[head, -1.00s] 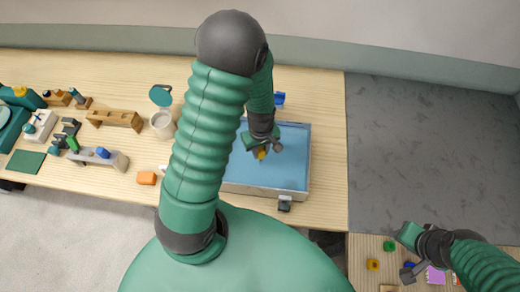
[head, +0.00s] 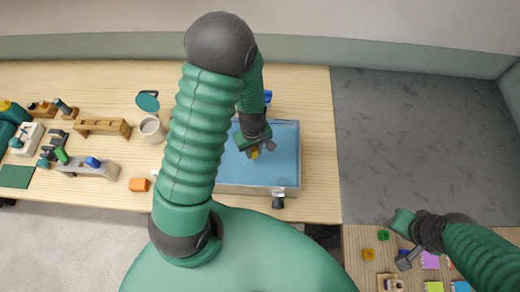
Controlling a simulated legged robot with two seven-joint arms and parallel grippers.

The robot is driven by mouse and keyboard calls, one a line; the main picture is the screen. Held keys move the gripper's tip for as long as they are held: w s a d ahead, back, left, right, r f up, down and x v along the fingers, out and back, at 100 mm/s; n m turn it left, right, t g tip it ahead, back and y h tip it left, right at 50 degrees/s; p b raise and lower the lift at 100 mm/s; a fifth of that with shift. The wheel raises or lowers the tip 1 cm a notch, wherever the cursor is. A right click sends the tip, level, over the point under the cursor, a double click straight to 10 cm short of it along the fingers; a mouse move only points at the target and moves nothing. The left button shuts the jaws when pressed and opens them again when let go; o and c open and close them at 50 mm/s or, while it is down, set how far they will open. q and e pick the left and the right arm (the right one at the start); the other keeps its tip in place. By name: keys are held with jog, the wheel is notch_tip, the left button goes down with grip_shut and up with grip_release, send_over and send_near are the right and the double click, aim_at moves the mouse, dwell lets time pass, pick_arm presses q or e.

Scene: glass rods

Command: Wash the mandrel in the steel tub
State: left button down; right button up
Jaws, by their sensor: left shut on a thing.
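The steel tub (head: 294,175), a shallow rectangular basin with blue water inside, stands on the wooden table. My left gripper (head: 256,149) is over the middle of the tub, pointing down. It is shut on a small yellow-orange piece (head: 254,154), which I take to be the mandrel. The rest of the mandrel is hidden by the gripper or too small to make out. I cannot tell how deep it is in the water. My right gripper (head: 403,243) hovers at the lower right over a second wooden table; its jaw state is unclear.
Left of my arm are a white mug (head: 152,128), an orange block (head: 139,184), a wooden rack (head: 103,127) and a grey stand (head: 86,168). Small coloured blocks, including a yellow one (head: 368,254), lie by my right gripper. The table right of the tub is clear.

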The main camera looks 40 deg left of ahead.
pick_arm(q)
notch_tip(320, 180, up, 11)
jog(key=w+d+p, duration=0.1)
jog(key=d+p, duration=0.1)
jog(key=p, duration=0.9)
jog(key=shift+w+d, duration=0.3)
jog(key=shift+d, duration=0.05)
dwell(0.3)
jog(key=shift+r, duration=0.1)
notch_tip(320, 180, up, 5)
jog(key=p, duration=0.4)
